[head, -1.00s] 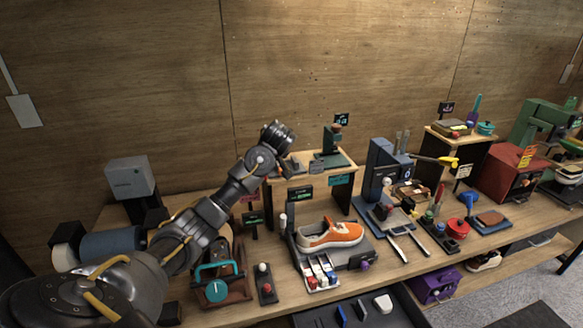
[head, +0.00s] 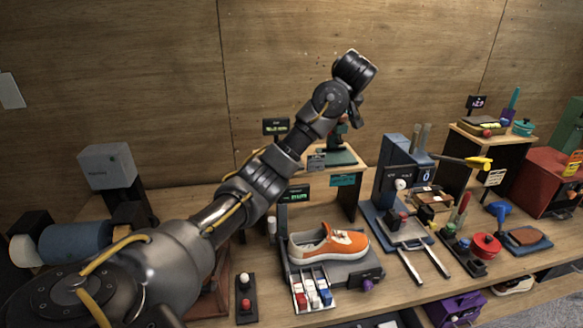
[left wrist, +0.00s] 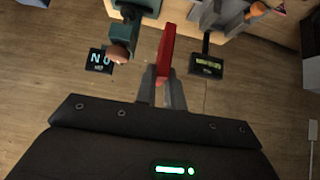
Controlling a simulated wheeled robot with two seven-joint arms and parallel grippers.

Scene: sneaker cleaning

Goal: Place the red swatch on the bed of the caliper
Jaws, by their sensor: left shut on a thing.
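My left gripper (head: 356,116) is up over the small wooden stand and points downward. In the left wrist view its fingers (left wrist: 163,88) are shut on the red swatch (left wrist: 166,48), a thin red piece that sticks out past the fingertips. The swatch cannot be made out in the head view. What looks like the caliper is a dark green device (head: 339,157) with a flat base on the stand, partly hidden by my gripper. In the left wrist view a green device with a brown knob (left wrist: 119,52) is left of the swatch, apart from it. My right gripper is not in view.
The wooden stand (head: 350,192) rises behind an orange sneaker (head: 337,245). Small displays stand nearby, one lit (head: 276,126). A blue press (head: 391,165) stands to the right. A plain wooden wall is behind the bench.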

